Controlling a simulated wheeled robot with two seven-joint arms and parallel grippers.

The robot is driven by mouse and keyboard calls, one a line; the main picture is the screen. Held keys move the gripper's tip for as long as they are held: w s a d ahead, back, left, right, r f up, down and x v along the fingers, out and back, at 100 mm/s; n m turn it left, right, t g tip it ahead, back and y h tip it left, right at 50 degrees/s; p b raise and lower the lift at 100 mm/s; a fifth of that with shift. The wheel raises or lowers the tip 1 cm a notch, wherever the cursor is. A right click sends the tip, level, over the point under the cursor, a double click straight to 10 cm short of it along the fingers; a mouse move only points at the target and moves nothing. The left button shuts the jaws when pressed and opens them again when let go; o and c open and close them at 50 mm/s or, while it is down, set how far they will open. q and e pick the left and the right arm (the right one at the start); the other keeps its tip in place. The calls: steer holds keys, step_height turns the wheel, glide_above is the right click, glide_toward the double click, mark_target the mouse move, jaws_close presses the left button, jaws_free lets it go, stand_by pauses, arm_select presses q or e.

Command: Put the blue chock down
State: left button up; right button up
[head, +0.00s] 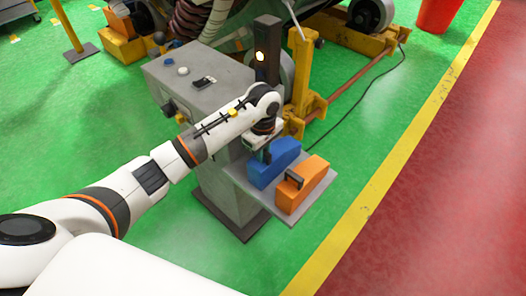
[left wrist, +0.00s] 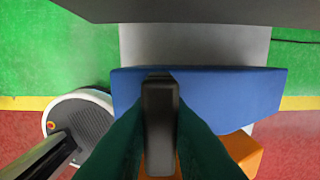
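The blue chock (head: 281,160) is at the grey shelf (head: 318,208) on the side of the grey cabinet. It looks level; I cannot tell whether its underside touches the shelf. My left gripper (head: 264,147) is over its back left end. In the left wrist view, the gripper's dark green fingers (left wrist: 160,122) close in on both sides of the chock's black handle and appear to touch it. The blue body (left wrist: 235,92) shows beyond them. An orange chock (head: 303,186) with a black handle sits beside it on the shelf. My right gripper is out of view.
The grey cabinet (head: 225,85) with buttons stands behind the shelf, with a dark post and lit lamp (head: 261,57). A yellow frame (head: 302,75) is close behind. A cable lies on the green floor. Floor right of the shelf is free.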

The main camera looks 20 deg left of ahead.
arm_select(q)
steer(key=o, duration=0.4)
steer(key=shift+o, duration=0.2)
steer(key=shift+r, duration=0.3)
step_height(320, 180, up, 12)
steer(key=shift+f, duration=0.15)
